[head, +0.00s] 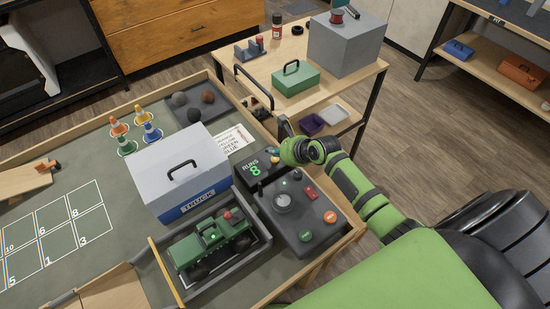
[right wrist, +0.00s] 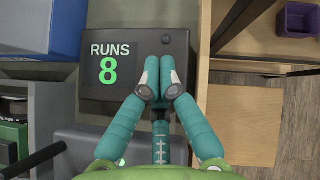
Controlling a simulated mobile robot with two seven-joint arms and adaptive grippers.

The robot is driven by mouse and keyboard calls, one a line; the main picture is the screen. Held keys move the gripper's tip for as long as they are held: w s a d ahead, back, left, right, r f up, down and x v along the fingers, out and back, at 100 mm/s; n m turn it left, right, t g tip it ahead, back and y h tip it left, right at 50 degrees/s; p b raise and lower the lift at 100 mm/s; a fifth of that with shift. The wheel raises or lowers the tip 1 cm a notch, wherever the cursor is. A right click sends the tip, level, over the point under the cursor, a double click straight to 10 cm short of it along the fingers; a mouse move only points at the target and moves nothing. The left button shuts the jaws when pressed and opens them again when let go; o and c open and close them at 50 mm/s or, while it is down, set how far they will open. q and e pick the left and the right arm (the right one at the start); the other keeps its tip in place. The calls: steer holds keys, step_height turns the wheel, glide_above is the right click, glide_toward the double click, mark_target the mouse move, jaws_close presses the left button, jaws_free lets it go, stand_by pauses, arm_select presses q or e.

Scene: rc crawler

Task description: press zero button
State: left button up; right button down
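A dark counter box (head: 254,178) stands beside the truck case and reads "RUNS 8" in white and green. In the right wrist view the same box (right wrist: 105,75) carries a small dark round button (right wrist: 165,40) on its top, with no label that I can read. My right gripper (right wrist: 159,62) has its two teal fingers together, with nothing between them. Its tips overlap the box just below the button in that view; I cannot tell whether they touch the box. In the head view my right gripper (head: 276,156) is small and partly hidden by its wrist. My left gripper is not in view.
A grey control box (head: 296,236) with a knob and red, green and orange buttons stands in front of the counter. A green truck (head: 211,243) sits in a tray. A grey truck case (head: 168,163) stands left of the counter. A wooden side table (head: 262,68) stands behind.

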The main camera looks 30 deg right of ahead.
mark_target(277, 160)
stand_by(0.7)
steer(key=shift+f, duration=0.4)
steer(key=shift+f, duration=0.4)
stand_by(0.4)
stand_by(0.4)
steer(key=shift+r+p, duration=0.8)
steer(key=shift+p, duration=0.4)
step_height(277, 160, up, 5)
steer(key=p, duration=0.6)
